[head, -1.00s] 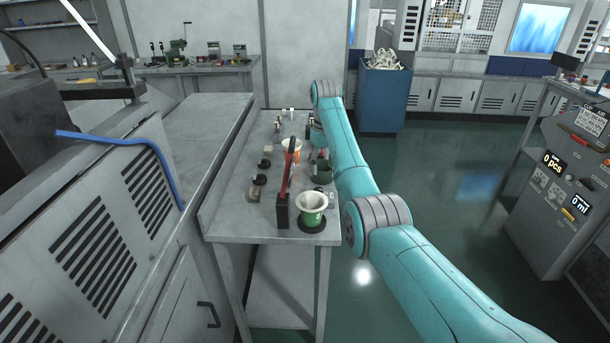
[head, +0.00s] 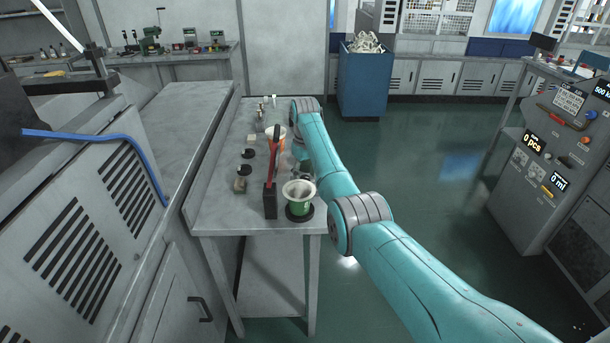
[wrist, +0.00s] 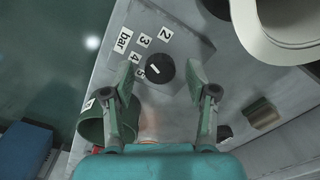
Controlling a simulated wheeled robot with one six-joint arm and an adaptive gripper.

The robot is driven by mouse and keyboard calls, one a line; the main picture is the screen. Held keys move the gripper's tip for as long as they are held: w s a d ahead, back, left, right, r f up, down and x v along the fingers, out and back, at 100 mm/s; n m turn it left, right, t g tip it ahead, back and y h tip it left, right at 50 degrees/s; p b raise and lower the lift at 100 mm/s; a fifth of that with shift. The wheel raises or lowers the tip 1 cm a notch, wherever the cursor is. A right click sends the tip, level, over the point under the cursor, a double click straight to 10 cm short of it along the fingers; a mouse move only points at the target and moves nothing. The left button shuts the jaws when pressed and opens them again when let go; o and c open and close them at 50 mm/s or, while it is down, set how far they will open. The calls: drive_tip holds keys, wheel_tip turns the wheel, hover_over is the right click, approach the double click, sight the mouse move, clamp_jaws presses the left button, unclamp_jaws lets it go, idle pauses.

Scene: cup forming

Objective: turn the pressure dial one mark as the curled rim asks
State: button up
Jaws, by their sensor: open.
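The pressure dial is a black round knob (wrist: 160,69) with a white pointer line, on a grey plate in the wrist view. Labels 2, 3, 4, 5 and "bar" sit above and left of it. The pointer lies on the knob's left part, near 4 and 5; I cannot tell exactly which it marks. My gripper (wrist: 163,80) is open, one finger each side of the knob, with no clear contact. A large pale rim (wrist: 276,32) fills the wrist view's top right.
A green cylinder (wrist: 95,128) is beside the left finger in the wrist view. A red lever (head: 272,158) on a black block stands left of the cup. An orange-and-white cup (head: 275,142) stands farther back. Open floor lies right of the bench (head: 225,218).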

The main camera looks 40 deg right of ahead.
drive_tip(key=shift+f, duration=0.15)
clamp_jaws()
idle(0.4)
drive_tip(key=n, duration=0.4)
drive_tip(key=shift+n, duration=0.3)
drive_tip(key=n, duration=0.4)
idle(0.5)
